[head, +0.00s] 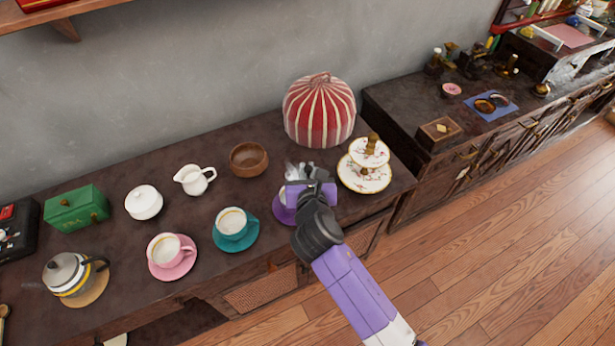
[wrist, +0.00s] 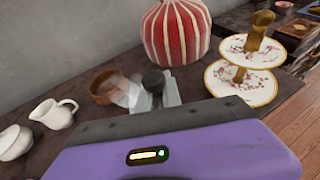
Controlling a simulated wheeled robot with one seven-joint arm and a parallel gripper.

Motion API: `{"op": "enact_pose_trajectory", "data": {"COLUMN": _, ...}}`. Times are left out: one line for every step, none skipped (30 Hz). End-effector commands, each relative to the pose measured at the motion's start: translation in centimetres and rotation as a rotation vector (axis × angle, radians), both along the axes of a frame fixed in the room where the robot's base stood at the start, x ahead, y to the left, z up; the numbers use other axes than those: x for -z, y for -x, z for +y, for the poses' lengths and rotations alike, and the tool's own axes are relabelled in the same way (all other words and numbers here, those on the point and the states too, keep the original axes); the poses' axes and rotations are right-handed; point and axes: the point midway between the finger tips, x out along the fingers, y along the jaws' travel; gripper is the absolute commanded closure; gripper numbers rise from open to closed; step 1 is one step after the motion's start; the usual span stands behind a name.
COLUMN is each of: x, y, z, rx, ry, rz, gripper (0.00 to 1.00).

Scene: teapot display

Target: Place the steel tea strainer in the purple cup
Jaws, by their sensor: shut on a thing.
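My gripper (head: 298,170) is over the right part of the dark sideboard, at the purple cup's place. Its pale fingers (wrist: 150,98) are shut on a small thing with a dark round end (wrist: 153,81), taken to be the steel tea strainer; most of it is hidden. The purple saucer (head: 281,213) shows below and left of my gripper. The purple cup is mostly hidden behind my gripper in the head view and is not seen in the wrist view. I cannot tell whether the strainer touches the cup.
A two-tier floral stand (head: 363,181) stands close to the right of my gripper. A red striped cosy (head: 318,112) and wooden bowl (head: 248,159) stand behind. A teal cup (head: 231,222), pink cup (head: 165,250) and white jug (head: 195,180) stand to the left.

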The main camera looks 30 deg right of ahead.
Motion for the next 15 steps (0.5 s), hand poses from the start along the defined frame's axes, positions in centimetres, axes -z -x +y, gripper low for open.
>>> {"op": "enact_pose_trajectory", "data": {"x": 1.1, "y": 0.0, "z": 0.0, "rx": 0.0, "ry": 0.002, "rz": 0.003, "gripper": 1.0}}
{"op": "enact_pose_trajectory", "data": {"x": 1.5, "y": 0.0, "z": 0.0, "rx": 0.0, "ry": 0.001, "rz": 0.003, "gripper": 1.0}}
{"op": "enact_pose_trajectory", "data": {"x": 2.0, "y": 0.0, "z": 0.0, "rx": 0.0, "ry": 0.001, "rz": 0.004, "gripper": 1.0}}
{"op": "enact_pose_trajectory", "data": {"x": 2.3, "y": 0.0, "z": 0.0, "rx": 0.001, "ry": 0.001, "rz": 0.001, "gripper": 1.0}}
{"op": "enact_pose_trajectory", "data": {"x": 2.5, "y": 0.0, "z": 0.0, "rx": 0.0, "ry": 0.002, "rz": 0.001, "gripper": 1.0}}
{"op": "enact_pose_trajectory", "data": {"x": 2.7, "y": 0.0, "z": 0.0, "rx": 0.0, "ry": 0.002, "rz": 0.001, "gripper": 1.0}}
{"op": "enact_pose_trajectory", "data": {"x": 2.8, "y": 0.0, "z": 0.0, "rx": 0.001, "ry": 0.001, "rz": 0.0, "gripper": 1.0}}
{"op": "enact_pose_trajectory", "data": {"x": 2.9, "y": 0.0, "z": 0.0, "rx": 0.001, "ry": 0.001, "rz": 0.0, "gripper": 1.0}}
{"op": "enact_pose_trajectory", "data": {"x": 2.9, "y": 0.0, "z": 0.0, "rx": 0.001, "ry": 0.0, "rz": 0.0, "gripper": 1.0}}
{"op": "enact_pose_trajectory", "data": {"x": 2.9, "y": 0.0, "z": 0.0, "rx": 0.0, "ry": 0.0, "rz": 0.0, "gripper": 1.0}}
{"op": "enact_pose_trajectory", "data": {"x": 2.8, "y": 0.0, "z": 0.0, "rx": 0.0, "ry": 0.0, "rz": 0.0, "gripper": 1.0}}
{"op": "enact_pose_trajectory", "data": {"x": 2.8, "y": 0.0, "z": 0.0, "rx": 0.0, "ry": 0.0, "rz": 0.0, "gripper": 1.0}}
{"op": "enact_pose_trajectory", "data": {"x": 2.8, "y": 0.0, "z": 0.0, "rx": 0.0, "ry": 0.0, "rz": 0.0, "gripper": 1.0}}
{"op": "enact_pose_trajectory", "data": {"x": 2.8, "y": 0.0, "z": 0.0, "rx": 0.0, "ry": 0.0, "rz": 0.0, "gripper": 1.0}}
{"op": "enact_pose_trajectory", "data": {"x": 2.9, "y": 0.0, "z": 0.0, "rx": 0.001, "ry": 0.0, "rz": 0.0, "gripper": 1.0}}
